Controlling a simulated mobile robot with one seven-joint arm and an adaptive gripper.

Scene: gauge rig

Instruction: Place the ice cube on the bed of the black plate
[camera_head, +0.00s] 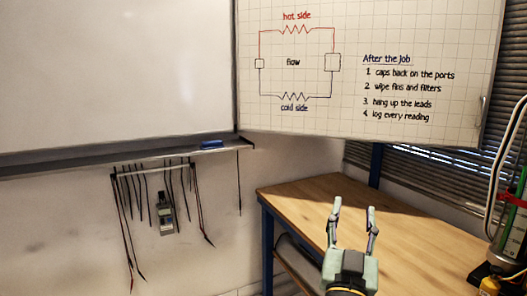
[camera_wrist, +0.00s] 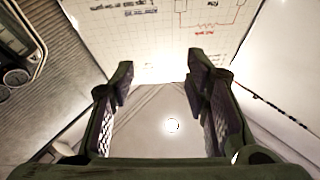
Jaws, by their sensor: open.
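My gripper (camera_head: 354,207) is open and empty, raised in front of the wooden workbench in the head view. Its two fingers point up and stand apart. In the wrist view my gripper (camera_wrist: 160,75) shows its two dark ridged fingers with nothing between them. I see neither the ice cube nor the black plate in either view.
The wooden workbench (camera_head: 300,198) looks bare where it shows. A green and red apparatus with hoses (camera_head: 508,235) stands at the right edge. Test leads and a handheld meter (camera_head: 166,213) hang on the left wall. Round gauges (camera_wrist: 15,77) show in the wrist view.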

